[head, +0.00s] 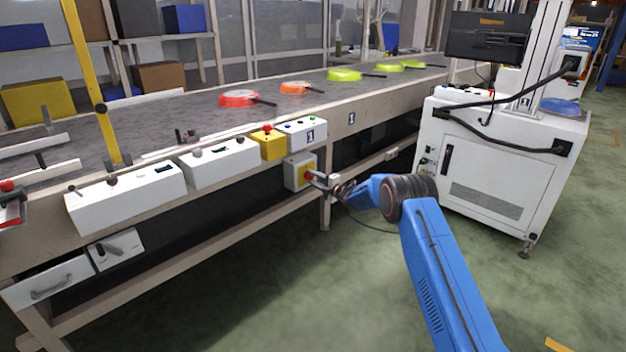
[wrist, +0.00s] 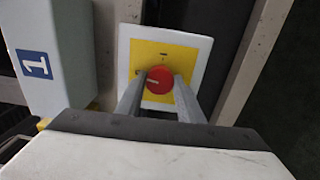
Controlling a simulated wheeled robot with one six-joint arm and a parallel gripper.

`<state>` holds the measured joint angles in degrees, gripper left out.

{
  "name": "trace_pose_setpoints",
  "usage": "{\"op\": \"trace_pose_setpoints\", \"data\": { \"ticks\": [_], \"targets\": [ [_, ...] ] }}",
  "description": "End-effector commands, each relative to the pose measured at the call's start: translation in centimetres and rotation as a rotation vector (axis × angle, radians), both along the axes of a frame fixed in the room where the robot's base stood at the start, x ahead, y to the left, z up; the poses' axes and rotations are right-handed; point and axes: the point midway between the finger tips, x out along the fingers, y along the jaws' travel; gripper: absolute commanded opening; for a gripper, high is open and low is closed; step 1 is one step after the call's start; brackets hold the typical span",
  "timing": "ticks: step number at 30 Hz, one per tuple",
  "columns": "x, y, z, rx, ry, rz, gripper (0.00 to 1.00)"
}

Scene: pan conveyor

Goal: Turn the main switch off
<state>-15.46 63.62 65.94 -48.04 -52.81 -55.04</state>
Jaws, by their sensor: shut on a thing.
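The main switch is a red round knob (wrist: 160,80) on a yellow plate (wrist: 184,54) with a white surround. In the wrist view the knob's pale mark points left. In the head view the switch's grey box (head: 291,174) hangs under the conveyor's edge, and the knob is mostly hidden by my gripper. My gripper (head: 314,178) reaches it from the right. In the wrist view my gripper (wrist: 161,88) has one finger on each side of the red knob and is shut on it.
A white control box (head: 303,130) marked 1 and a yellow box with a red button (head: 268,142) sit just above the switch. Several pans lie on the conveyor (head: 180,122). A white cabinet (head: 500,165) stands to the right of my arm. The green floor in front is clear.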

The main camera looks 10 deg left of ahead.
Motion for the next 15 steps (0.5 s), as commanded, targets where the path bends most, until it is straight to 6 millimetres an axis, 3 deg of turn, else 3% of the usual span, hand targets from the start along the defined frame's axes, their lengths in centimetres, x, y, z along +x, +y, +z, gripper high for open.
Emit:
{"op": "trace_pose_setpoints", "data": {
  "ticks": [15],
  "targets": [
    [-0.11, 0.05, -0.31, -0.084, -0.102, 0.003, 0.12]
  ]
}}
